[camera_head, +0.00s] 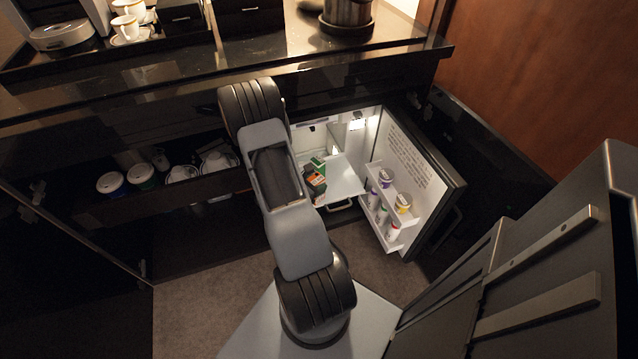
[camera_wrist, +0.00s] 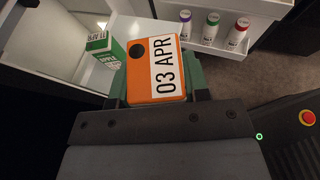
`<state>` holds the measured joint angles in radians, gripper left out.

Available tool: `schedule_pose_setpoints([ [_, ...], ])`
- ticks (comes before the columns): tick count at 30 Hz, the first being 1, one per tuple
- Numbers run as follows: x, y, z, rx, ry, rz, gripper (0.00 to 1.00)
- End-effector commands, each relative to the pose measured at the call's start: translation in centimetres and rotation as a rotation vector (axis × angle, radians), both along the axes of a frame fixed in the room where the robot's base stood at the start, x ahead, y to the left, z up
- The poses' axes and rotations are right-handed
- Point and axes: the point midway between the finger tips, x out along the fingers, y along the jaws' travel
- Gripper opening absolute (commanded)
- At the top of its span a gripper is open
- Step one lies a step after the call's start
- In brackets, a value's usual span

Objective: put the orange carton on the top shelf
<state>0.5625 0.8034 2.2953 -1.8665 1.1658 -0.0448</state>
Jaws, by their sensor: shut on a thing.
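The orange carton (camera_wrist: 151,68) has a white label reading "03 APR" and a black dot. In the wrist view it sits between the fingers of my gripper (camera_wrist: 160,88), which is shut on it. In the head view the carton (camera_head: 316,181) shows small at the fridge opening, partly hidden by my arm. A white shelf (camera_head: 345,180) is inside the lit, open fridge, just right of the carton. A green-and-white carton (camera_wrist: 101,45) stands inside the fridge, beyond and left of the held carton in the wrist view. I cannot tell whether the held carton touches a shelf.
The open fridge door (camera_head: 408,165) is on the right. Its white door rack (camera_head: 372,215) holds several small containers, also seen in the wrist view (camera_wrist: 213,25). An open drawer (camera_head: 150,205) with cups and lidded containers is left of my arm. The dark counter (camera_head: 150,75) overhangs above.

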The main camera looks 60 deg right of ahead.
Motion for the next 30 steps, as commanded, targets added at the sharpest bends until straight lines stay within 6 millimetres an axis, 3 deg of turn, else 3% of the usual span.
schedule_pose_setpoints([
  [6, 2.7, -5.0, -2.8, -0.002, -0.003, -0.002, 0.13],
  [12, 4.2, -7.3, -6.0, -0.001, 0.0, 0.002, 0.13],
  [25, 5.3, -8.8, -8.1, 0.0, 0.0, 0.006, 0.13],
  [30, 5.4, -9.2, -10.5, 0.001, 0.001, 0.006, 0.13],
])
